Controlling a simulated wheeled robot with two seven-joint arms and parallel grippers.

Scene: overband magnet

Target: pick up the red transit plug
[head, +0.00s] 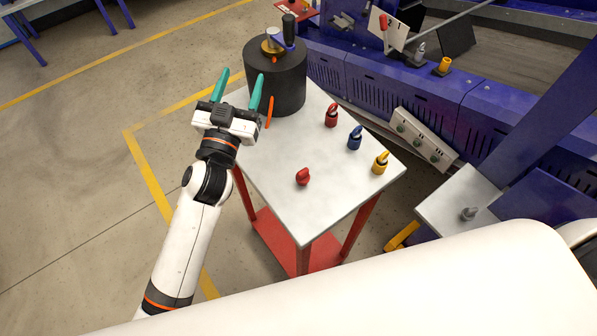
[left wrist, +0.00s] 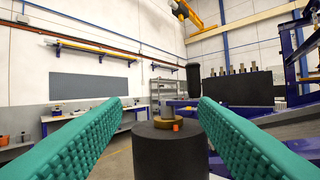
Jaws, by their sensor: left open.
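A small rounded red piece (head: 303,176), which looks like the red transit plug, lies on the front part of the white tabletop (head: 275,165). Another red piece with a dark body (head: 332,115) stands farther back, so I cannot be fully sure which is the plug. My left gripper (head: 241,73) is open and empty, its teal fingers apart, at the table's left side beside the black cylinder. It is left of and beyond the front red piece. In the left wrist view, the open fingers (left wrist: 160,102) frame the black cylinder, and no red plug shows. My right gripper is not in view.
The black cylinder (head: 275,85) with a brass ring and dark handle stands at the table's back left; it also shows in the left wrist view (left wrist: 170,155). An orange stick (head: 269,112) is near it. Blue (head: 355,138) and yellow (head: 380,163) pieces stand right. Blue machinery (head: 365,90) borders the table.

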